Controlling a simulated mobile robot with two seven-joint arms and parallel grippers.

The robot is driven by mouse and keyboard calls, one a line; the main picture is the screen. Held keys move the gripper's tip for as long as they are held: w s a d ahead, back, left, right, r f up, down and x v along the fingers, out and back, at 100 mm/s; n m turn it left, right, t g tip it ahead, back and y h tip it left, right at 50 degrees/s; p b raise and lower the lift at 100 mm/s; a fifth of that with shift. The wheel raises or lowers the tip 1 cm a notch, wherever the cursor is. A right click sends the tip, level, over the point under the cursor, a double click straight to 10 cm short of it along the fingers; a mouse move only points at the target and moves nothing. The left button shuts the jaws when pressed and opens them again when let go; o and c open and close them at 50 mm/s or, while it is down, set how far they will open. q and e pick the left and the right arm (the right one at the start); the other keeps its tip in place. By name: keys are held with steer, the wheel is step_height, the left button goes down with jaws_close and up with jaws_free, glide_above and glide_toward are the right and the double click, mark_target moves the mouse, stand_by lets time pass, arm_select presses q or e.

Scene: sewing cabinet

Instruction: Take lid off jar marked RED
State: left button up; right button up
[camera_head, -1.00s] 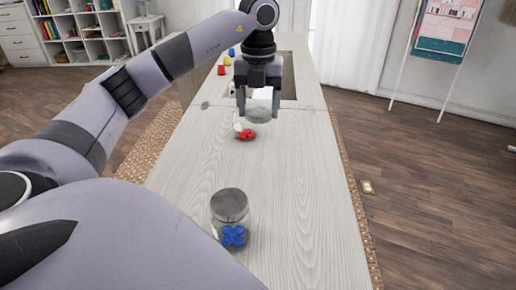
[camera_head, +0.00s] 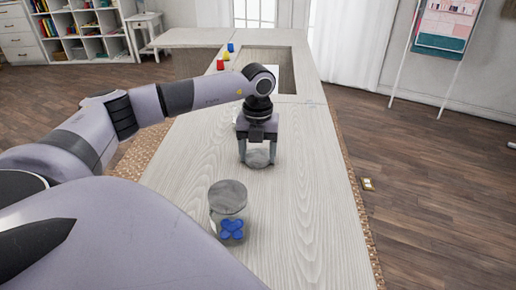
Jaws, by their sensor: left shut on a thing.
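My left gripper (camera_head: 258,160) points down over the light wooden tabletop and is shut on a grey round lid (camera_head: 258,158). The lid is held between the two fingers, close to the tabletop; whether it touches the wood I cannot tell. The jar with red pieces is not clearly visible; my wrist and forearm cover the spot behind the gripper. A clear jar with blue pieces (camera_head: 231,229) stands nearer to me, with its grey lid (camera_head: 228,196) on. My right gripper is not in view.
Small red (camera_head: 220,64), yellow (camera_head: 226,56) and blue (camera_head: 230,47) things stand at the far left of the table, beside a rectangular opening (camera_head: 287,72). The tabletop (camera_head: 300,200) right of the blue jar is clear.

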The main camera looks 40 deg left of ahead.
mark_target(258, 157)
arm_select(q)
steer(key=shift+f, duration=0.1)
steer(key=o, duration=1.2)
steer(key=shift+c, duration=0.2)
step_height(258, 157, up, 12)
steer(key=p, duration=0.1)
steer(key=shift+r, duration=0.2)
